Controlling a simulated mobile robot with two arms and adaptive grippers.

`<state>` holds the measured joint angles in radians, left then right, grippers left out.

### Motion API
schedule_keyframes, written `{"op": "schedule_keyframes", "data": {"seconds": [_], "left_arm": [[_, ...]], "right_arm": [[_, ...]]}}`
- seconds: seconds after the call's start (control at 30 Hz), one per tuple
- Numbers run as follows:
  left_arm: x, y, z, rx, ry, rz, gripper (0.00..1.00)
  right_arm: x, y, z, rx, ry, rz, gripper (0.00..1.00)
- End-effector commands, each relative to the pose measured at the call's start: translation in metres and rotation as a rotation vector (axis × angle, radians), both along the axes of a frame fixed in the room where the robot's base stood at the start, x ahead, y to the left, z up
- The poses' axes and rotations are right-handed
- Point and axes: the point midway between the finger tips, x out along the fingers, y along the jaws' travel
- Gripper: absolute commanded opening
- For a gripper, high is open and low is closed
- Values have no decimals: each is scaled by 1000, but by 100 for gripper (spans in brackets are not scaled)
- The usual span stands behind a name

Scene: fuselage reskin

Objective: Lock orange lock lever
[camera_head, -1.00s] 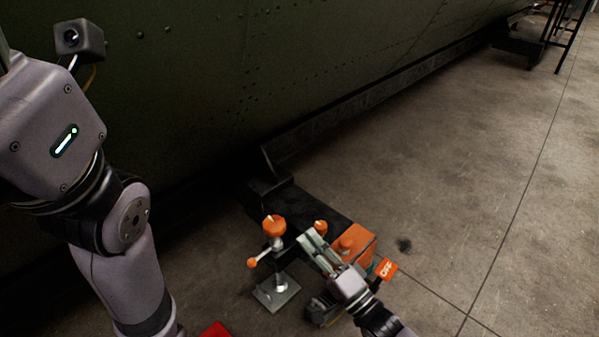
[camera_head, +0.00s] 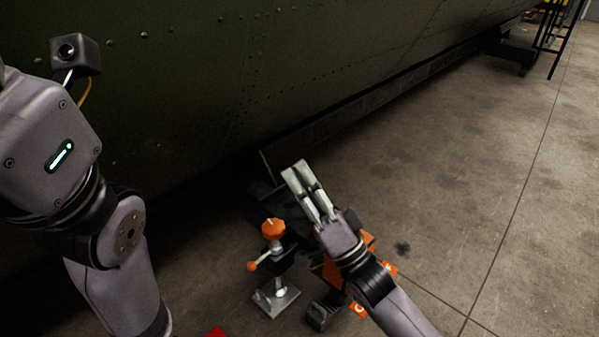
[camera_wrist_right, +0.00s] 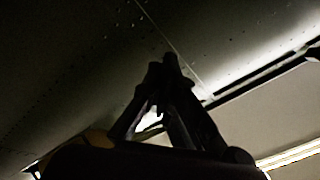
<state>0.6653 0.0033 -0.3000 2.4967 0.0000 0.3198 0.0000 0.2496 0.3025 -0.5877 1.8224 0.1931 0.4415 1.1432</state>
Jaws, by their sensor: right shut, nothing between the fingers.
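A stand with an orange knob (camera_head: 273,230) on top and an orange-tipped lever (camera_head: 253,266) sticking out to its left rises from a metal foot (camera_head: 276,297) on the floor. Which orange part is the lock lever I cannot tell for sure. My right gripper (camera_head: 296,169) is shut and empty, raised up and to the right of the knob, apart from it. In the right wrist view its fingers (camera_wrist_right: 168,62) point up with the dark fuselage behind them. My left arm shows at the left, but its gripper is out of the picture.
An orange box (camera_head: 334,278) beside the stand is mostly hidden behind my right wrist and forearm. The dark green fuselage (camera_head: 190,100) fills the upper left. A red thing (camera_head: 217,332) lies at the bottom edge. The concrete floor (camera_head: 480,200) to the right is clear.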

Motion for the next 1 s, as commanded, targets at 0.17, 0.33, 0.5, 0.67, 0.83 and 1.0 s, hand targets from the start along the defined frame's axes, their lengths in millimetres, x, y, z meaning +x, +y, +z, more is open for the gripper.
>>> {"op": "schedule_keyframes", "data": {"seconds": [0.17,0.33,0.5,0.67,0.83,1.0], "left_arm": [[0,0,-1,0,0,0,67],[0,0,-1,0,0,0,67],[0,0,-1,0,0,0,67],[4,0,0,0,10,0,67],[32,2,-1,-5,98,-4,67],[66,5,-19,-13,241,-11,67]], "right_arm": [[-3,0,16,-4,-48,-22,0],[-3,-1,20,-5,-60,-29,0],[-3,-1,20,-5,-60,-29,0],[-7,-2,26,-3,-73,-38,0],[-41,-15,70,9,-196,-148,0],[-99,-47,138,19,-403,-401,0]]}}
